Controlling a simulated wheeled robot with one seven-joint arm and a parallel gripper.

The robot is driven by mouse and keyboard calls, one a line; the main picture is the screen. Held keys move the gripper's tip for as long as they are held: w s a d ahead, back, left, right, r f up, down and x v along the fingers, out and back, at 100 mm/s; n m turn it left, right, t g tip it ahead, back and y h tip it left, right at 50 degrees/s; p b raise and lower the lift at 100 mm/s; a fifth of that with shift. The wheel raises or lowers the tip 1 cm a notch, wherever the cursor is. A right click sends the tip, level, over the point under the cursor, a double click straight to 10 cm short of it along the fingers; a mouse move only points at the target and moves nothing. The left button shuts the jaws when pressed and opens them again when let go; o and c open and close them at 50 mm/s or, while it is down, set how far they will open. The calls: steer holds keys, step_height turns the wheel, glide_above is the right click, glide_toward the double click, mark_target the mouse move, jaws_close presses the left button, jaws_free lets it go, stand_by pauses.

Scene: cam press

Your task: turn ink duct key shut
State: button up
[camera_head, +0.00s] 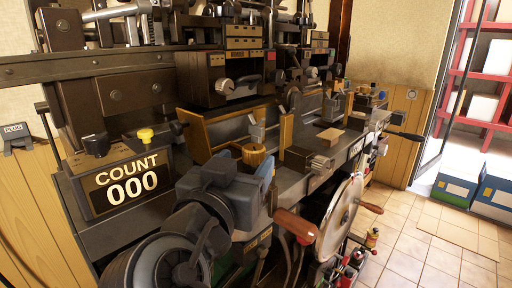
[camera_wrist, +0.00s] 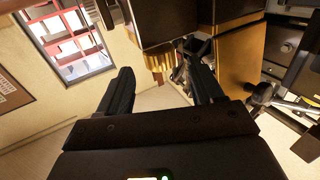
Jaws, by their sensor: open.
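A gold ribbed knob (camera_head: 254,155), which looks like the ink duct key, sits at the near end of a brown trough (camera_head: 212,133) on the press. In the wrist view the ribbed knob (camera_wrist: 157,62) shows just beyond the gap between my fingers. My gripper (camera_head: 245,163) is open, with its fingers pointing at the knob from the near side. The wrist view also shows my gripper (camera_wrist: 158,72) with its fingers apart and nothing held. I cannot tell whether a finger touches the knob. How far the knob is turned is not clear.
A count box (camera_head: 127,183) with a yellow button stands left of my gripper. Tiled floor (camera_head: 430,235) is free at right.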

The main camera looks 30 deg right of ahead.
mark_target(258, 157)
steer(key=shift+x, duration=2.7)
steer(key=shift+s, duration=0.1)
steer(key=shift+c, duration=0.4)
steer(key=c, duration=0.9)
steer(key=shift+o, duration=0.2)
steer(key=shift+n+t+y, duration=0.3)
steer(key=shift+n+y, duration=0.1)
steer(key=n+t+y, duration=0.2)
steer(key=y, duration=0.1)
steer(key=shift+n+t, duration=0.3)
steer(key=shift+n, duration=0.1)
steer(key=n+y+p, duration=0.1)
steer(key=y, duration=0.1)
steer(key=n+t+y+p, duration=0.1)
steer(key=y, duration=0.1)
steer(key=shift+r+n+t, duration=0.1)
steer(key=shift+n+t, duration=0.2)
steer(key=shift+n+y+p, duration=0.4)
steer(key=shift+n+y, duration=0.1)
steer(key=shift+y, duration=0.4)
steer(key=shift+n+y, duration=0.3)
steer(key=shift+y, duration=0.1)
